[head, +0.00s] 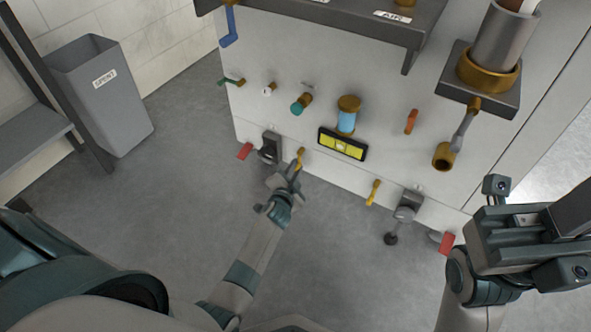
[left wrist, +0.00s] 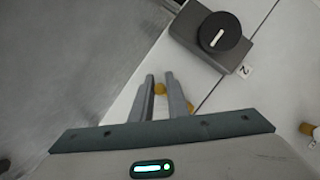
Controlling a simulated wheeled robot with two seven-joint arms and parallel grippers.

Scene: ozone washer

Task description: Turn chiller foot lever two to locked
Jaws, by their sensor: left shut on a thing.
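A yellow lever (head: 299,157) stands low on the front of the white machine, just right of a dark foot bracket (head: 270,148). My left gripper (head: 295,172) reaches up to this lever from below. In the left wrist view its two fingers (left wrist: 161,83) are close together with a small yellow piece of the lever (left wrist: 160,89) between them. A tag reading 2 (left wrist: 244,70) is beside the dark block with a round black knob (left wrist: 220,32). Most of the lever is hidden by the fingers. My right gripper (head: 528,235) is at the right, away from the lever; its jaw opening is unclear.
A second yellow lever (head: 373,192) and foot (head: 406,206) are further right. Red pieces stick out at the lower left (head: 244,151) and lower right (head: 447,243). A grey bin (head: 100,95) stands left. The floor in front is clear.

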